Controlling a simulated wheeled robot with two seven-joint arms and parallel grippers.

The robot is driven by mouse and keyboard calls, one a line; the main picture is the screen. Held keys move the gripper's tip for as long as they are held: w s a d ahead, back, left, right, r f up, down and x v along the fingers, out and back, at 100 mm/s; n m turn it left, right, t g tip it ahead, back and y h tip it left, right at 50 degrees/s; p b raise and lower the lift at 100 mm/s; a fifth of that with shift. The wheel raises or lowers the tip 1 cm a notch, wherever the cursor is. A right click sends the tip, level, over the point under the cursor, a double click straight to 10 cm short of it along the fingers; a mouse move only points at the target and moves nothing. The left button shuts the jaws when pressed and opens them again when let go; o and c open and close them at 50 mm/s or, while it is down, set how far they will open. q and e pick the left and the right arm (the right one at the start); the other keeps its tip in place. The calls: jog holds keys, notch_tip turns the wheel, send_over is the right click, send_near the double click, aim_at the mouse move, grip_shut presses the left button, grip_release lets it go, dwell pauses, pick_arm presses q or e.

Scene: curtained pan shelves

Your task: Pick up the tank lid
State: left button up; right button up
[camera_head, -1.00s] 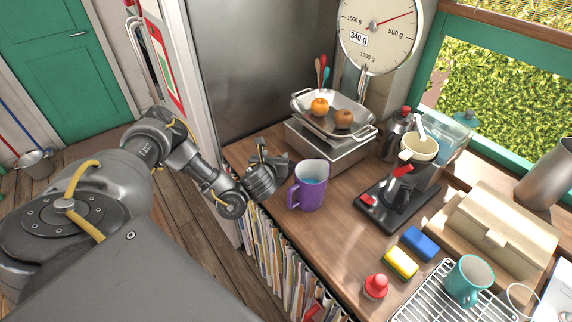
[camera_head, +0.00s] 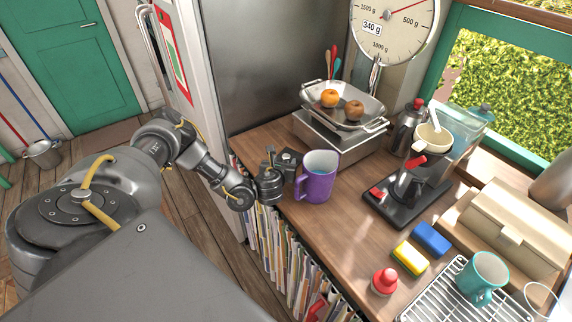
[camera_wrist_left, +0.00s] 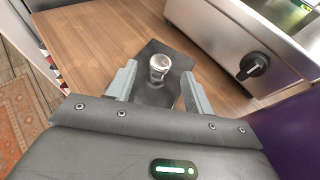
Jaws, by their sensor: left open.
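In the left wrist view, a dark flat plate with a clear, shiny round knob (camera_wrist_left: 160,64) lies on the wooden counter; it looks like the tank lid. The knob is between the two fingers of my left gripper (camera_wrist_left: 158,72), which are apart and not touching it. In the head view my left gripper (camera_head: 282,160) is low over the counter's left edge, just left of the purple mug (camera_head: 318,180). It hides the lid there. My right gripper is not in view.
The scale (camera_head: 322,140) with a fruit pan stands behind the mug; its black dial knob (camera_wrist_left: 254,66) is close to the plate. A black coffee machine base (camera_head: 395,205), sponges (camera_head: 431,240) and a wire rack (camera_head: 447,292) are to the right.

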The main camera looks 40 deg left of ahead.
aim_at(286, 157)
pick_arm(q)
jog(key=shift+w+a+f+b, duration=0.1)
jog(key=shift+w+f+b, duration=0.15)
jog(key=shift+b, duration=0.2)
jog(key=b+x, duration=0.2)
jog(key=x, duration=0.1)
jog(key=shift+w+a, duration=0.2)
jog(key=shift+w, duration=0.15)
jog(key=shift+w+a+f, duration=0.1)
jog(key=shift+w+a, duration=0.05)
jog(key=shift+w, duration=0.15)
jog(key=c, duration=1.1)
